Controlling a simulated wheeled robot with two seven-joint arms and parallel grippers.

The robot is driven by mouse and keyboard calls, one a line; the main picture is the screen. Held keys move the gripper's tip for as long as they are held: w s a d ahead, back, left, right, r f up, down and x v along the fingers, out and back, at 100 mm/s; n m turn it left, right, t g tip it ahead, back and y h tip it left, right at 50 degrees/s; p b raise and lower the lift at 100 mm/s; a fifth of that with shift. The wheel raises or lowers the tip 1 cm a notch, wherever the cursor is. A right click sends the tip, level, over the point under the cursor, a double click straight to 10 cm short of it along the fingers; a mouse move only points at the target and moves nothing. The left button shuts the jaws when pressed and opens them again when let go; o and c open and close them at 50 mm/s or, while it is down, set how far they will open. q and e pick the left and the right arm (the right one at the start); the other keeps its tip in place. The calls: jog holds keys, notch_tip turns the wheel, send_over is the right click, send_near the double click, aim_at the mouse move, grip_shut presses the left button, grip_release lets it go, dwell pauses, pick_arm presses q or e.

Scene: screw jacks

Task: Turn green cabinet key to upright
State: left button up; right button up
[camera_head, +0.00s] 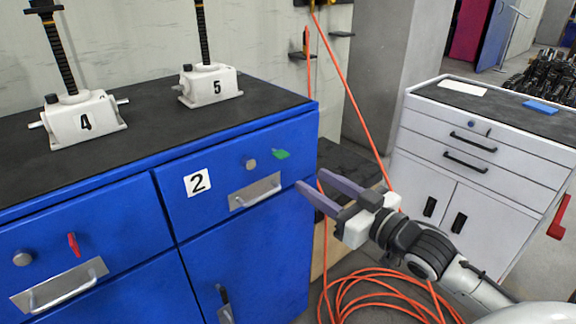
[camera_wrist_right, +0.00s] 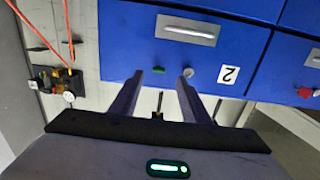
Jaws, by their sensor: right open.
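The green key (camera_head: 281,154) is on the front of the blue cabinet's drawer marked 2, right of a round silver knob (camera_head: 250,164). It lies nearly level, not upright. It also shows in the right wrist view (camera_wrist_right: 159,70), small, between the fingertips in the picture. My right gripper (camera_head: 312,183) is open and empty, just right of and below the key, in front of the drawer's right edge. Its two purple fingers (camera_wrist_right: 160,77) show apart in the wrist view. I cannot see contact with the key. My left gripper is not in view.
A silver drawer handle (camera_head: 256,191) is below the key. A red key (camera_head: 73,244) stands upright on the left drawer. White jacks marked 4 (camera_head: 85,122) and 5 (camera_head: 216,87) stand on the cabinet. An orange hose (camera_head: 365,290) coils on the floor before a white cabinet (camera_head: 430,165).

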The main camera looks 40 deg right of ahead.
aim_at(285, 157)
jog(key=w, duration=0.3)
jog(key=w+r, duration=0.1)
jog(key=w, duration=0.6)
jog(key=shift+w+a+r, duration=0.15)
jog(key=shift+w+a, duration=0.05)
jog(key=shift+a, duration=0.15)
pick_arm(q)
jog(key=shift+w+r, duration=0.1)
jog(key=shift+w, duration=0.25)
pick_arm(e)
jog(key=c, duration=1.1)
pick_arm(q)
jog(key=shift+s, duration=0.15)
pick_arm(e)
jog(key=shift+o, duration=0.2)
